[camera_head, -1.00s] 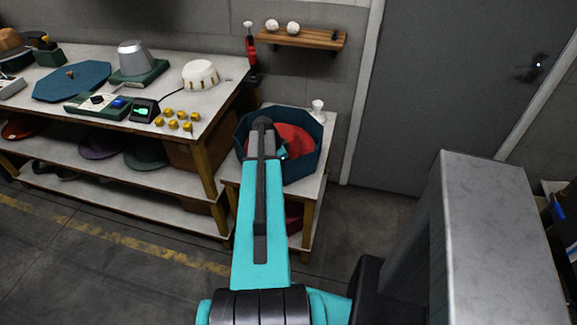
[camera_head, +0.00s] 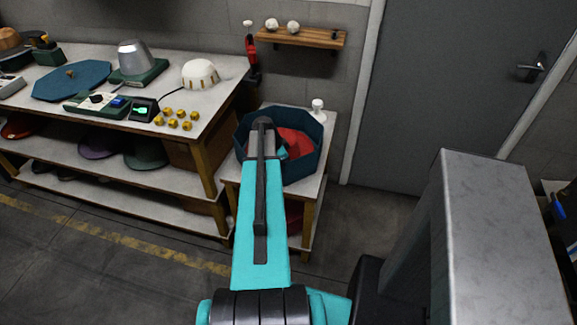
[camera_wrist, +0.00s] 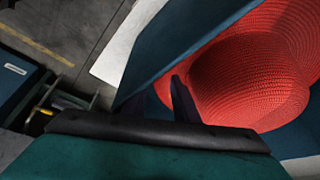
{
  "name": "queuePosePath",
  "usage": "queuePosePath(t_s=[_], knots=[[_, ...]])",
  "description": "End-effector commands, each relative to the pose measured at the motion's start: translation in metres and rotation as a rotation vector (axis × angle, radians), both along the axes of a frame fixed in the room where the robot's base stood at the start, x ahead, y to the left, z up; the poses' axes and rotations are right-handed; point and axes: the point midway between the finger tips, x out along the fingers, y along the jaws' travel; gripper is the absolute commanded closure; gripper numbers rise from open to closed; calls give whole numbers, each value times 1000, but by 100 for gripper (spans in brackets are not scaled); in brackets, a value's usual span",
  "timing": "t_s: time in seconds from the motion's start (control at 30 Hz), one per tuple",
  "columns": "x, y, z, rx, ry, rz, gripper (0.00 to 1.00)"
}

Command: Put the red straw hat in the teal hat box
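The red straw hat (camera_head: 299,144) is inside the open teal hat box (camera_head: 312,162) on the small side table. My arm covers its left part in the head view. In the wrist view the woven hat (camera_wrist: 250,85) fills the upper right, its rounded crown facing the camera, with the box wall (camera_wrist: 185,45) beside it. The hat looks tilted; whether it rests on the box floor cannot be told. My gripper's dark fingers (camera_wrist: 183,98) reach down inside the box at the hat's left edge. They look close together, but whether they pinch the brim is unclear.
The side table (camera_head: 326,130) carries a small white object (camera_head: 318,105) behind the box. The long workbench (camera_head: 215,95) at left holds hat blocks, a control box and yellow pieces. A wooden shelf (camera_head: 302,39) hangs above. The grey door (camera_head: 455,90) is at right.

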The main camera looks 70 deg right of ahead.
Motion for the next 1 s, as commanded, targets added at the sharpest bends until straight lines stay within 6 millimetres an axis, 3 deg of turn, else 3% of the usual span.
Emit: queuePosePath(t_s=[0.57,1.0], knots=[[3,4,9,1,1,1,70],[18,16,55,-1,-1,2,70]])
